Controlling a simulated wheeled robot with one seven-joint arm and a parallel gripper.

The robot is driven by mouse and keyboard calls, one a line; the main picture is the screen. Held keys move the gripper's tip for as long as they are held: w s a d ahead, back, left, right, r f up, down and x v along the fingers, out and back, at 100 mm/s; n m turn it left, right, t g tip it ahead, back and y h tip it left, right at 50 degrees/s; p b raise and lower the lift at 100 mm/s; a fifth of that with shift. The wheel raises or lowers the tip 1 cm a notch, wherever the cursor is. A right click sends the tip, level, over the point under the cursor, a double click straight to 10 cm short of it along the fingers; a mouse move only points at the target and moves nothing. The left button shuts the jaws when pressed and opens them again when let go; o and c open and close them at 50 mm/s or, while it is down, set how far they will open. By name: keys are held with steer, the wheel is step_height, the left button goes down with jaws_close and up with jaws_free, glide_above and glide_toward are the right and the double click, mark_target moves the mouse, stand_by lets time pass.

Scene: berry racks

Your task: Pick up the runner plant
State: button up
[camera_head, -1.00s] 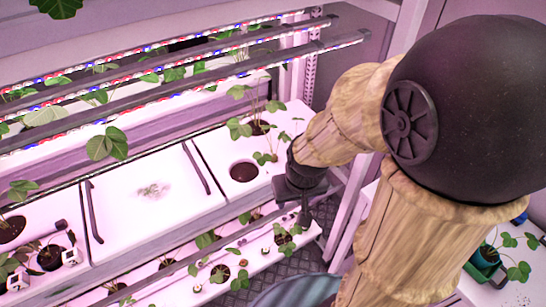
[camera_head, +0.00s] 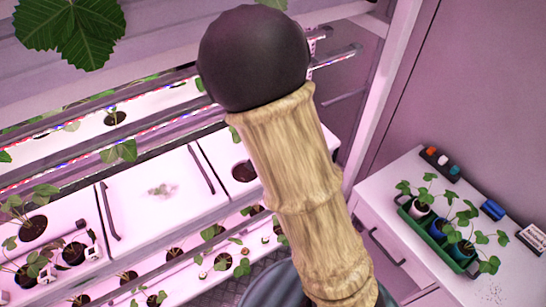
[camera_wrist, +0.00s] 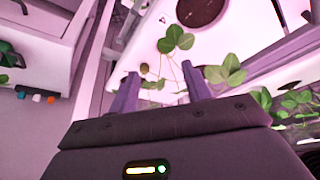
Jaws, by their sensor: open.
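My gripper (camera_wrist: 160,84) is open in the wrist view, its two fingers apart at the edge of a white planter panel (camera_wrist: 225,25). A small three-leaf plant (camera_wrist: 175,40), which looks like the runner plant, lies just beyond the fingertips. Its thin stems run down toward the gap between the fingers. I cannot tell if they touch the fingers. A second leaf cluster (camera_wrist: 226,74) sits beside and beyond the right finger. In the head view my arm hides the gripper and this plant.
A dark round planting hole (camera_wrist: 200,8) is above the leaves. More leaves (camera_wrist: 290,102) are at the right. In the head view a white cabinet (camera_head: 385,205) at the right bears a green tray (camera_head: 436,238) of potted plants. Rack light bars (camera_head: 340,58) cross near my arm.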

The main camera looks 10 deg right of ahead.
steer(key=shift+p+x, duration=0.4)
steer(key=shift+x, duration=3)
steer(key=shift+w+d+f+p, duration=0.1)
steer(key=shift+w+f+p, duration=0.25)
steer(key=shift+w+p+x, duration=0.25)
steer(key=shift+p+x, duration=0.6)
steer(key=shift+x, duration=1.35)
steer(key=shift+r, duration=0.15)
steer(key=shift+c, duration=0.4)
steer(key=c, duration=0.8)
